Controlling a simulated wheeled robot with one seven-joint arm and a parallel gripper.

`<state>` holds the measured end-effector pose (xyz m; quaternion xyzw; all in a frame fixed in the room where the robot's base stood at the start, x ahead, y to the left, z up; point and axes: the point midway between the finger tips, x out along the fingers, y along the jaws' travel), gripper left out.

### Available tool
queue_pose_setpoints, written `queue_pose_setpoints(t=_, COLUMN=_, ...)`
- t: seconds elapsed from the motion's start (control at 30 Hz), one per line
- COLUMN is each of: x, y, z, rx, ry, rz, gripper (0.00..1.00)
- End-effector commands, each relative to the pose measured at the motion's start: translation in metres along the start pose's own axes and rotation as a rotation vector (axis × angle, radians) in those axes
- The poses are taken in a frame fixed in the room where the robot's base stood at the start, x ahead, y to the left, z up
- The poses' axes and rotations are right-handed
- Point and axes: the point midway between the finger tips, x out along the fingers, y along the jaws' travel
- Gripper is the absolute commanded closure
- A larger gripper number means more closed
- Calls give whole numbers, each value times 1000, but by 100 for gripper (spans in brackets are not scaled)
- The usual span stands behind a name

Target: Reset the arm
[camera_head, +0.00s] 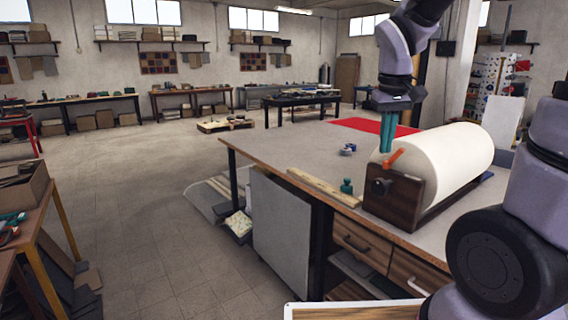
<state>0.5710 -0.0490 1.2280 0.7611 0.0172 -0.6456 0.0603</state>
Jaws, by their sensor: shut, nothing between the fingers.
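My gripper (387,137) hangs from my arm above the workbench (270,150), with its teal fingers pointing down and shut, holding nothing. It appears just over or behind the wooden end of a large cream roll (445,152); I cannot tell how far apart they are. The roll lies in a dark wooden holder (392,198) with an orange lever (393,158) at its near end. My arm comes in from the upper right, and more of its links fill the right edge.
A teal-topped bottle (346,186), a wooden strip (318,189), a small blue item (348,149) and a red cloth (372,127) lie on the bench. A pallet (226,125) stands on the open floor. A box-laden table (40,220) is at left.

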Motion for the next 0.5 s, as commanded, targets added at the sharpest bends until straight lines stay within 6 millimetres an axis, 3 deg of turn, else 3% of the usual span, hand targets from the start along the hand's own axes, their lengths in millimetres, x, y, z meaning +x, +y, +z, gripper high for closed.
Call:
queue_pose_setpoints(t=0.03, x=-17, y=5, z=9, rx=61, ry=49, rz=-33, gripper=100)
queue_pose_setpoints(t=0.2, x=-63, y=9, z=40, rx=251, ry=197, rz=-141, gripper=100)
queue_pose_setpoints(t=0.3, x=-85, y=9, z=57, rx=343, ry=280, rz=-196, gripper=100)
queue_pose_setpoints(t=0.5, x=-109, y=6, z=80, rx=461, ry=392, rz=-266, gripper=100)
